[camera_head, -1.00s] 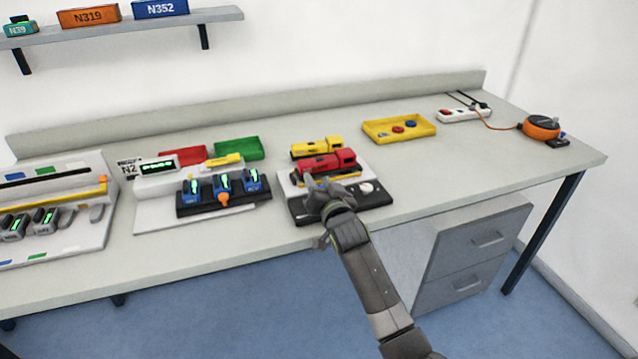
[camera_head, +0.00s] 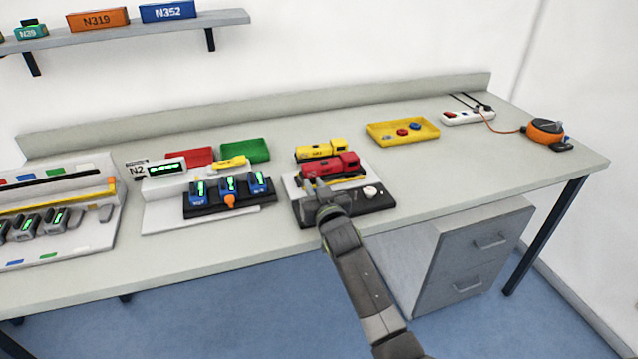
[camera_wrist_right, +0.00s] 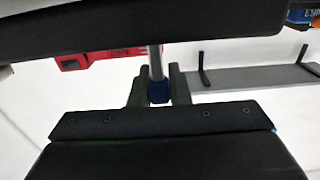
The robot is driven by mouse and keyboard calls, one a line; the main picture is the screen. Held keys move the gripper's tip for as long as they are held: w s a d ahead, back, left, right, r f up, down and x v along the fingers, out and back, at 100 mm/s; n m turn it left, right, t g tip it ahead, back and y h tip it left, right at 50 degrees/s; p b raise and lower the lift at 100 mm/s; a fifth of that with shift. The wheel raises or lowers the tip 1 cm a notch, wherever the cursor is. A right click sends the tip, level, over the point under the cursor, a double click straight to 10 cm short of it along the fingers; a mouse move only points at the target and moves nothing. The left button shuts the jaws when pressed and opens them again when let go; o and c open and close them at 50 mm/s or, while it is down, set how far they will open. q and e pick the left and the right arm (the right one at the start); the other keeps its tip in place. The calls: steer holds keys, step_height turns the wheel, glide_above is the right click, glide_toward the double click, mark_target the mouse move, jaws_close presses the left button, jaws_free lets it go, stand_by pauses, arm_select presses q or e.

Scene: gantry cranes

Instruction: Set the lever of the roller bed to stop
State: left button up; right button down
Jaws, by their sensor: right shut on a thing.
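The roller bed appears to be the white unit with a black front panel (camera_head: 368,202) near the table's front edge. A red truck (camera_head: 330,165) and a yellow truck (camera_head: 320,150) sit on it. My right gripper (camera_head: 318,187) is over the left part of this panel and covers what is there. In the right wrist view, its two fingers (camera_wrist_right: 158,90) are shut on the lever, seen as a blue grip (camera_wrist_right: 158,93) on a grey rod (camera_wrist_right: 155,62). The lever's setting and any stop marking cannot be made out. My left gripper is not in view.
A white round knob (camera_head: 370,192) is on the panel's right side. To the left stands a black panel with several blue levers (camera_head: 228,190). A yellow tray (camera_head: 402,131) and an orange reel (camera_head: 545,130) lie to the right. The table front right is clear.

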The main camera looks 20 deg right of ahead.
steer(key=c, duration=1.4)
jaws_free()
steer(key=shift+o, duration=0.2)
steer(key=shift+s, duration=0.1)
steer(key=s, duration=1.7)
steer(key=shift+s+d+b, duration=0.15)
steer(key=shift+d+b, duration=0.1)
steer(key=shift+b, duration=0.1)
